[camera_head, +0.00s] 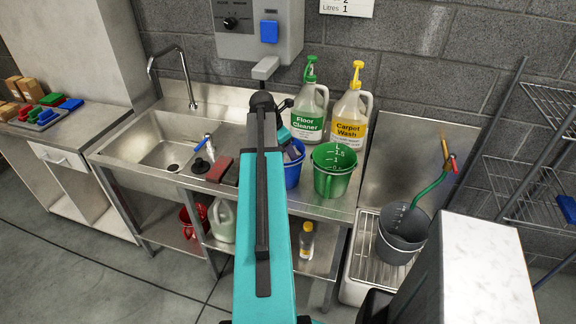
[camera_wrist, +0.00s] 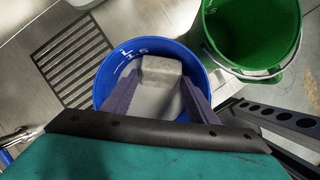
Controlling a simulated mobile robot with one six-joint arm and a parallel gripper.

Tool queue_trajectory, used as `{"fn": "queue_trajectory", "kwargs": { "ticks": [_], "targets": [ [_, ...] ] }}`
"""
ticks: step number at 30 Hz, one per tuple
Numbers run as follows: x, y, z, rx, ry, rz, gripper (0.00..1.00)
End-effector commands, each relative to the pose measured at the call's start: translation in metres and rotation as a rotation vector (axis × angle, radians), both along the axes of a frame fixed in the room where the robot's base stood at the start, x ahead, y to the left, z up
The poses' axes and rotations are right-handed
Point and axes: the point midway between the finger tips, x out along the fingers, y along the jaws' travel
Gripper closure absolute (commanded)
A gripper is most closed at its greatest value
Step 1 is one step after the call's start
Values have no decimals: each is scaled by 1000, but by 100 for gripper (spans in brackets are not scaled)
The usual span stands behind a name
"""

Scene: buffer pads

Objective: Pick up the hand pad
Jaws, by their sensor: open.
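My gripper (camera_wrist: 162,100) is open and points down into a blue bucket (camera_wrist: 110,72) in the wrist view. A pale grey block-like pad (camera_wrist: 161,70) shows inside the bucket, between the two dark fingers; I cannot tell whether they touch it. In the head view the blue bucket (camera_head: 292,176) stands on the steel counter, partly hidden by my arm, and my gripper (camera_head: 294,150) is over its mouth. A reddish-brown pad (camera_head: 219,168) lies on the counter left of my arm. I cannot tell which of the two is the hand pad.
A green bucket (camera_head: 334,178) stands right beside the blue one. Floor Cleaner (camera_head: 309,112) and Carpet Wash (camera_head: 350,117) bottles stand behind. A sink (camera_head: 160,150) is to the left. A grey bucket (camera_head: 401,238) stands at the right.

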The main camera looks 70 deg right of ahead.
Motion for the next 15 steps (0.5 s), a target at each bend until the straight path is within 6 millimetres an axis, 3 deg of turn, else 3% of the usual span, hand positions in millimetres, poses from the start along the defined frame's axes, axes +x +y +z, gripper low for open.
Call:
{"fn": "queue_trajectory", "kwargs": {
  "ticks": [13, 15],
  "targets": [
    [0, 0, 0, 0, 0, 0, 47],
    [0, 0, 0, 0, 0, 0, 55]
  ]
}}
